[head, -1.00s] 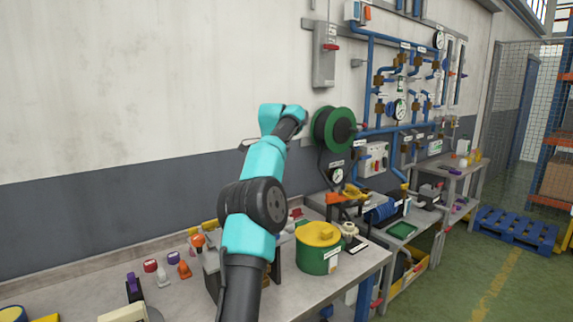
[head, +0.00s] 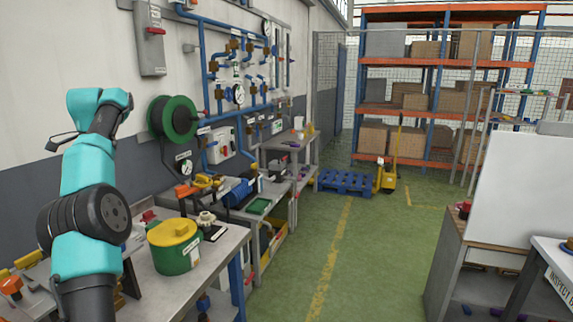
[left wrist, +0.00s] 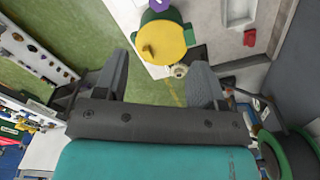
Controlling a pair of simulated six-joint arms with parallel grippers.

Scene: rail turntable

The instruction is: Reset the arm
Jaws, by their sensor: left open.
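My left arm, teal and black, rises at the left of the head view with its elbow bent upward. In the left wrist view my left gripper (left wrist: 160,82) shows two dark grey fingers spread apart with nothing between them. Beyond the fingers, the wrist view shows a yellow-lidded green canister (left wrist: 163,42) on the bench. The canister also shows in the head view (head: 174,246), standing on the bench to the right of the arm and apart from it. My right gripper is in neither view.
A grey workbench (head: 215,272) runs along the left wall. A green hose reel (head: 172,119) and blue pipes are mounted on the wall. A blue pallet (head: 345,182) and a yellow pallet jack (head: 388,177) stand before the shelving. The green floor aisle (head: 380,260) is clear.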

